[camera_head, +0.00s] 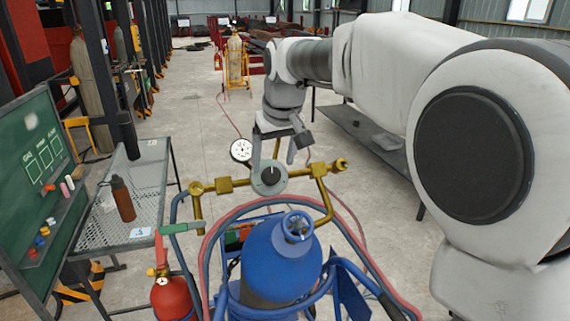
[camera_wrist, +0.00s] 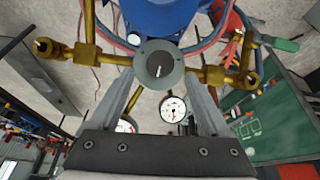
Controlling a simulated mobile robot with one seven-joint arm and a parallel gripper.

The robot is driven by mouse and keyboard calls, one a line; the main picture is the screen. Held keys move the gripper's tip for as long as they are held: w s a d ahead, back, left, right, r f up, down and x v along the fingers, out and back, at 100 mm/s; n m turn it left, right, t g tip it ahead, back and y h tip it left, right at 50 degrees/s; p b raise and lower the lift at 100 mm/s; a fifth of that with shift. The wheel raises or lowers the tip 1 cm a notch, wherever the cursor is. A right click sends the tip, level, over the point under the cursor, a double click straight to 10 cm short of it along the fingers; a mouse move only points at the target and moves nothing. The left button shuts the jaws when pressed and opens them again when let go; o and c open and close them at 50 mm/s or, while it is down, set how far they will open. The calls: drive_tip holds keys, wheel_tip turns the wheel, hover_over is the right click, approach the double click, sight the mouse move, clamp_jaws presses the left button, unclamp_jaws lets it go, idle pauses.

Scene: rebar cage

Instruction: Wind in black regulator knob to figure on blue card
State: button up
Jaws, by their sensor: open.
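The black regulator knob (camera_head: 270,176) sits at the centre of a round grey dial on a brass pipe assembly above a blue gas cylinder (camera_head: 282,262). In the wrist view the knob (camera_wrist: 158,65) carries a pale pointer mark. My gripper (camera_head: 273,158) is open and empty. In the wrist view its two fingers (camera_wrist: 158,80) extend toward the dial, one on each side; I cannot tell whether they touch it. A white gauge (camera_head: 241,151) is beside the dial, and the wrist view shows a second one partly hidden by a finger. I cannot make out a blue card or its figure.
Brass pipes (camera_head: 222,185) run to both sides of the dial. Red and blue hoses loop around the cylinder. A mesh table (camera_head: 160,182) with a brown bottle (camera_head: 122,199) and a green board (camera_head: 35,155) stand at left. A red extinguisher (camera_head: 172,298) stands at front.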

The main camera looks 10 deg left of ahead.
sight(272, 171)
drive_tip(key=shift+x, duration=2)
clamp_jaws()
